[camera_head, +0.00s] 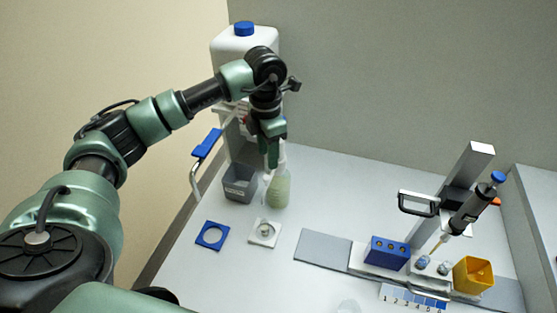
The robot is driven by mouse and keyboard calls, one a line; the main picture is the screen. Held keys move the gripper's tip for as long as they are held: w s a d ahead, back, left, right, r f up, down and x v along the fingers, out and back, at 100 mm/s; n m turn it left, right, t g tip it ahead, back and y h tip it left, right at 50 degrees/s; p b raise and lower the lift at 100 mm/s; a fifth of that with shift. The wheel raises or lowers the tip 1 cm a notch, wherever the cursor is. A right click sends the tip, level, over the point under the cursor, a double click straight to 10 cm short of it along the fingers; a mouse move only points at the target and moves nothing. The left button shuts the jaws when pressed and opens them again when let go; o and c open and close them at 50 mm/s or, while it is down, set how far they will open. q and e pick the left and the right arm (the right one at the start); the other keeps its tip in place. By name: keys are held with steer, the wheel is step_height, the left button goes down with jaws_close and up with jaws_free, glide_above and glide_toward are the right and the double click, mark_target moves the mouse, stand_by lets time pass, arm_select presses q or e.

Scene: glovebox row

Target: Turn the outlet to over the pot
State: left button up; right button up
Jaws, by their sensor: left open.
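The outlet is a thin metal tube with a blue grip (207,143). It reaches left from near the white canister (228,52) and bends down, its lower end left of the pot in the picture. The pot looks to be the dark grey open container (239,195) on the counter. My left gripper (272,158) points down with green fingers, open, to the right of the outlet and the pot. It overlaps the top of a clear bottle with pale green contents (278,193); I cannot tell whether they touch. My right gripper is not in view.
A blue square frame (211,235) and a white plate with a round fitting (264,232) lie in front of the pot. At right stand a blue rack (387,253), a yellow container (473,276) and a stand with a pipette-like tool (470,210). The counter's left edge is close.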

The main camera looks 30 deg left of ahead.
mark_target(266, 177)
arm_select(q)
steer(key=shift+f, duration=0.2)
steer(key=f, duration=0.1)
steer(key=s+f+p, duration=0.1)
steer(key=f, duration=0.1)
steer(key=f+p, duration=0.1)
steer(key=shift+s+f, duration=0.15)
steer(key=shift+s, duration=0.15)
steer(key=shift+w+f+p, duration=0.15)
steer(key=shift+f+p, duration=0.05)
steer(key=shift+f, duration=0.3)
steer(key=shift+w+f+p, duration=0.15)
steer(key=shift+f, duration=0.65)
jaws_close()
steer(key=shift+r, duration=0.1)
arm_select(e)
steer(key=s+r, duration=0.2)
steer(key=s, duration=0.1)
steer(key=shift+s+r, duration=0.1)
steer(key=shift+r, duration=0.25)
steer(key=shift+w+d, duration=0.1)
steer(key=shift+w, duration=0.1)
